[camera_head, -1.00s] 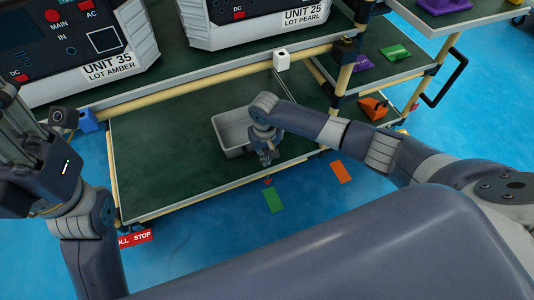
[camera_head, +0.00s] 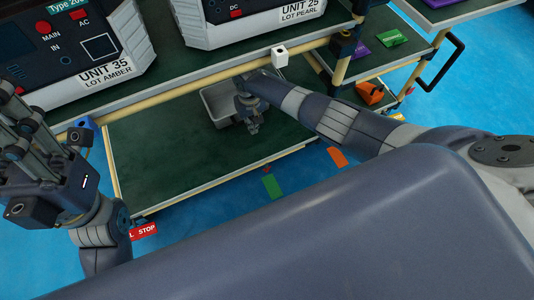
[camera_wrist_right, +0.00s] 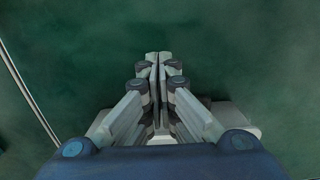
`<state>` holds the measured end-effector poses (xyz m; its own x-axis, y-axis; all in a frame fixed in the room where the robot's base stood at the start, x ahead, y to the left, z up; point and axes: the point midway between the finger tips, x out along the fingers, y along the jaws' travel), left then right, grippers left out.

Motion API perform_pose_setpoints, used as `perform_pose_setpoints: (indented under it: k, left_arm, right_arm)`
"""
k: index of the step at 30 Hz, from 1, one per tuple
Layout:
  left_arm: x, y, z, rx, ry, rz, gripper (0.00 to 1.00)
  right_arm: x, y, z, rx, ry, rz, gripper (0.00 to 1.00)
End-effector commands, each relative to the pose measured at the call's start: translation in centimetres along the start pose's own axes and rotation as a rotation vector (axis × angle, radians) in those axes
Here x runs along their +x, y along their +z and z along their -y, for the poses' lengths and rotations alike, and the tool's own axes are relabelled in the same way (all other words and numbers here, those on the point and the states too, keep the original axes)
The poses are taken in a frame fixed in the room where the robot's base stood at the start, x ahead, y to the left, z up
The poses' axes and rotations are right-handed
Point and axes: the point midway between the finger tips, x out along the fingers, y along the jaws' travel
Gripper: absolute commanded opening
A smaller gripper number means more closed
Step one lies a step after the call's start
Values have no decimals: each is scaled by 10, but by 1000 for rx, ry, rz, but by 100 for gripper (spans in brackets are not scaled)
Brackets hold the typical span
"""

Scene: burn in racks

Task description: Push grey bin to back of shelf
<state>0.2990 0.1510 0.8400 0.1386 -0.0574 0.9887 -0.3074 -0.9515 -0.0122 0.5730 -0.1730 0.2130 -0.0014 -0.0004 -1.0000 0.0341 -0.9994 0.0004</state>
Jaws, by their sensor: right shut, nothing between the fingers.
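The grey bin (camera_head: 212,108) is a shallow open tray on the dark green lower shelf (camera_head: 180,160), with its far side close below the upper shelf's tan rail in the head view. My right gripper (camera_head: 254,128) is at the bin's near right side, shut and empty, pointing down; my wrist partly hides the bin. Whether it touches the bin is unclear. In the right wrist view my right gripper (camera_wrist_right: 158,58) has its fingers together over bare green surface, with pale grey parts behind them. My left gripper (camera_head: 22,112) is raised at the left edge, its opening unclear.
Unit 35 (camera_head: 85,40) and Unit 25 (camera_head: 250,18) stand on the upper shelf. Side shelves at right hold an orange bin (camera_head: 369,93) and a green card (camera_head: 392,39). The lower shelf's front is clear.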

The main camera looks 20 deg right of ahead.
Motion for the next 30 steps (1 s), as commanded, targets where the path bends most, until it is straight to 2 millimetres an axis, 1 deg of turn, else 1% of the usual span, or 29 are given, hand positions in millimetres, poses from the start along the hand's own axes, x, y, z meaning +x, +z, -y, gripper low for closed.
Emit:
perform_pose_setpoints:
  k: [3, 13, 16, 20, 30]
  left_arm:
    - [1, 0, 0, 1, 2, -7, 40]
    - [2, 0, 0, 1, 2, -5, 40]
    - [2, 0, 0, 1, 2, -5, 40]
    - [2, 0, 0, 1, 2, -5, 40]
    - [2, 0, 0, 1, 2, -5, 40]
  right_arm:
    - [-1, -3, 0, -1, -1, 0, 0]
    - [-2, -3, 0, -1, 0, 0, 0]
    - [-6, -3, 0, 0, -1, 0, 0]
    - [-18, -3, 0, -2, -2, -1, 0]
    - [-64, -3, 0, -2, -1, -2, 0]
